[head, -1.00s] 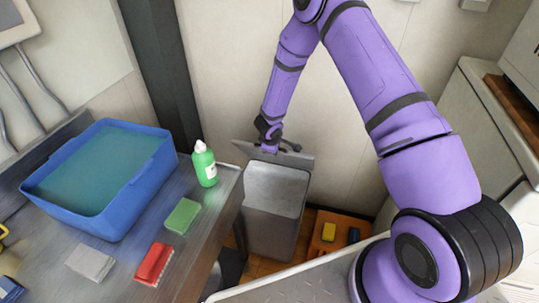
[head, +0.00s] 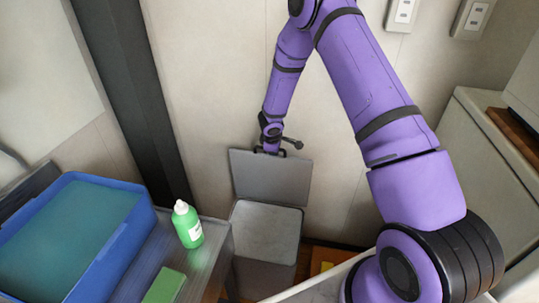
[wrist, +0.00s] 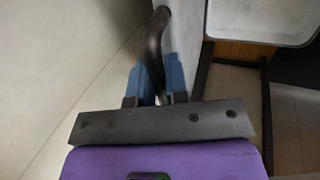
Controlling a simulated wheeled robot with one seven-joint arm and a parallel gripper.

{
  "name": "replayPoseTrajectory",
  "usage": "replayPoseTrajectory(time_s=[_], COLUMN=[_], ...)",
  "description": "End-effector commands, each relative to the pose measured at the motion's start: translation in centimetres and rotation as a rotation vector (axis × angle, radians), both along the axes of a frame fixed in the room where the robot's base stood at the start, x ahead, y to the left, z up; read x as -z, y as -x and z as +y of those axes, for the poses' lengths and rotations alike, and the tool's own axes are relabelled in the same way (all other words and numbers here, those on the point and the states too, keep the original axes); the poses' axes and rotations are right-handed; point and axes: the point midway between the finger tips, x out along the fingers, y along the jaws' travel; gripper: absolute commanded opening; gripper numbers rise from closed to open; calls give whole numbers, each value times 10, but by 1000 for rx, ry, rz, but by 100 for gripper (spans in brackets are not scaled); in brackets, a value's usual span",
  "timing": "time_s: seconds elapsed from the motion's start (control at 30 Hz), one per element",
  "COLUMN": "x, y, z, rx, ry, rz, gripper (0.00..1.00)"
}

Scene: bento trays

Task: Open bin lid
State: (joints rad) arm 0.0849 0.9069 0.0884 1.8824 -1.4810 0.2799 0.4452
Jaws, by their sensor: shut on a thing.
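The grey bin (head: 262,277) stands against the back wall. Its lid (head: 270,178) is raised nearly upright behind the opening, so the light inside shows. My gripper (head: 269,149) is at the lid's top edge, shut on a dark curved lid handle (head: 293,143). In the wrist view, the blue fingers (wrist: 157,85) close around the dark handle (wrist: 153,42). The lid (wrist: 190,35) shows steeply edge-on beside it, and the bin (wrist: 262,20) is at the top right.
A counter (head: 205,262) at left holds a blue tub (head: 125,245), a green bottle (head: 188,227) and a green sponge (head: 165,287). A dark column (head: 135,90) rises behind. An orange thing (head: 322,258) is low beside the bin. White cabinets stand at right.

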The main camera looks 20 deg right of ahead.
Motion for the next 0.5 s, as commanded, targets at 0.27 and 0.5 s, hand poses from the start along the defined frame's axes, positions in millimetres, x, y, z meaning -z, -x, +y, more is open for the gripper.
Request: replayPoseTrajectory(time_s=[0.27,0.5], x=[0,0], y=[-4,-4], z=[-7,-7], rx=[-3,-4], ry=[0,0], rz=[0,0], gripper=[0,0])
